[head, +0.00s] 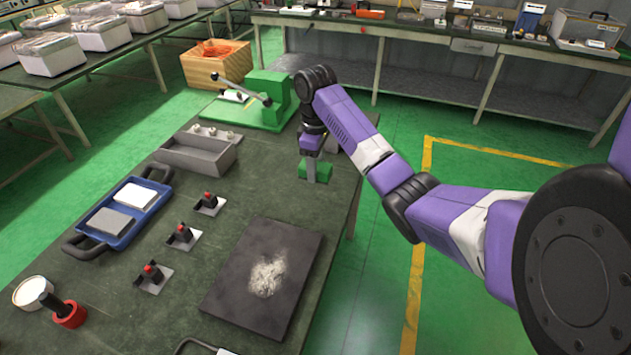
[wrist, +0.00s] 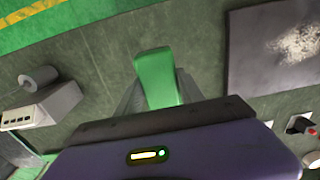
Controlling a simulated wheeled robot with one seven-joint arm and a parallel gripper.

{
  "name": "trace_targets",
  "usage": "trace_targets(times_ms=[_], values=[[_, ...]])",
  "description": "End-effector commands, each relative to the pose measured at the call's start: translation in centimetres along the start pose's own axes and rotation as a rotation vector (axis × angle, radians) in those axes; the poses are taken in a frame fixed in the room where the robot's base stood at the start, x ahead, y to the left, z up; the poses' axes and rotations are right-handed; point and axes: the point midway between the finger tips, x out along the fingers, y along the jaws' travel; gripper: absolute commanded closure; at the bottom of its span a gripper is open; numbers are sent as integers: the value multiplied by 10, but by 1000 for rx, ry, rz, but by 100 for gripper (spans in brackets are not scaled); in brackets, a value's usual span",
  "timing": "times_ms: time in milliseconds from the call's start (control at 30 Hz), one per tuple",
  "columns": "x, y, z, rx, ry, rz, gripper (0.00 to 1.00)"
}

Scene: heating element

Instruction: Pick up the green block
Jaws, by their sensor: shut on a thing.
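The green block (head: 322,172) is at the right side of the dark green table in the head view, near the table's edge. It also shows in the wrist view (wrist: 157,78), between the two grey fingers. My gripper (head: 312,168) points down over the block and is shut on it. In the wrist view my gripper (wrist: 157,95) has one finger on each side of the block. I cannot tell whether the block touches the table or is slightly above it.
A dark square plate (head: 240,288) with a pale powdery patch lies nearer on the table (head: 185,325). A grey bin (head: 190,168), a blue tray (head: 107,236) and several red-topped clamps (head: 184,234) are to the left. A green lever press (head: 268,98) stands behind.

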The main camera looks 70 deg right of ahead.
Motion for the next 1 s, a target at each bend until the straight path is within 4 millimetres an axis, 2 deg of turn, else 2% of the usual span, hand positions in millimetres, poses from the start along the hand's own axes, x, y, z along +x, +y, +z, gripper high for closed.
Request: trace_targets(times_ms=[100,400,667,1000], values=[[-38,2,1,1,0,4,100],[-99,2,1,-1,0,4,100],[-121,1,0,0,1,1,100],[-122,0,0,0,1,-1,100]])
